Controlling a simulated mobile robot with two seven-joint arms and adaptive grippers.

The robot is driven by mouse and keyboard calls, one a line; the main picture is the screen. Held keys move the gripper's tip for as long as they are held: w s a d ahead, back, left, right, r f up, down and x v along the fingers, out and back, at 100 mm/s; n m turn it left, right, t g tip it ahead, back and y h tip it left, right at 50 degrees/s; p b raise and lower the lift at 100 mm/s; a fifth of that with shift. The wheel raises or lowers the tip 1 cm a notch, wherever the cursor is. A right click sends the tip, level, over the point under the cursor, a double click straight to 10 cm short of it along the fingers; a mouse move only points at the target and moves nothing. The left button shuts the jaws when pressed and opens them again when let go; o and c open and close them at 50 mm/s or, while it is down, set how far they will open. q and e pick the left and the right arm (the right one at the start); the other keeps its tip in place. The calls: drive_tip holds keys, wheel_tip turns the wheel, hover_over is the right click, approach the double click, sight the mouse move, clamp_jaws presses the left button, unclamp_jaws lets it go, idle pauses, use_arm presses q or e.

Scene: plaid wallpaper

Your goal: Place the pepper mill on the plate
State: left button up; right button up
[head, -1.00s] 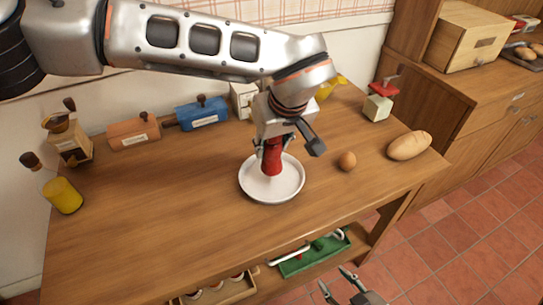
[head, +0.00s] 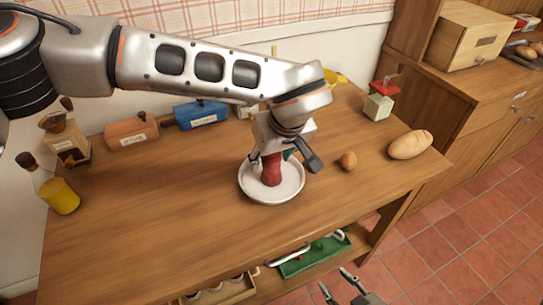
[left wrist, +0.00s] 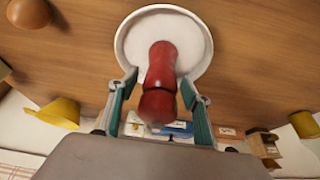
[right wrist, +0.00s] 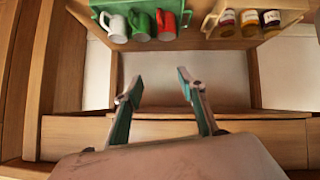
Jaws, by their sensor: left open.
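The red pepper mill (head: 272,171) stands on the white plate (head: 255,193) on the wooden table. In the left wrist view the mill (left wrist: 160,75) rises from the plate (left wrist: 136,40), and its base is seen on the plate's surface. My left gripper (head: 270,155) is open around the upper part of the mill; in the left wrist view its fingers (left wrist: 160,95) lie on both sides with gaps between them and the mill. My right gripper (right wrist: 155,85) is open and empty, low in front of the table; the head view shows it at the bottom edge (head: 340,283).
An egg (head: 348,160) and a bread loaf (head: 410,145) lie right of the plate. A green tray (head: 312,257) with mugs sits on the lower shelf.

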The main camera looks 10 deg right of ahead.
use_arm(q)
drive_tip(key=shift+r, duration=0.35)
drive_tip(key=p+v, duration=0.2)
drive_tip(key=v, duration=0.9)
drive_tip(key=shift+s+r, duration=0.25)
drive_tip(key=shift+s, duration=0.05)
drive_tip(key=shift+d, duration=0.1)
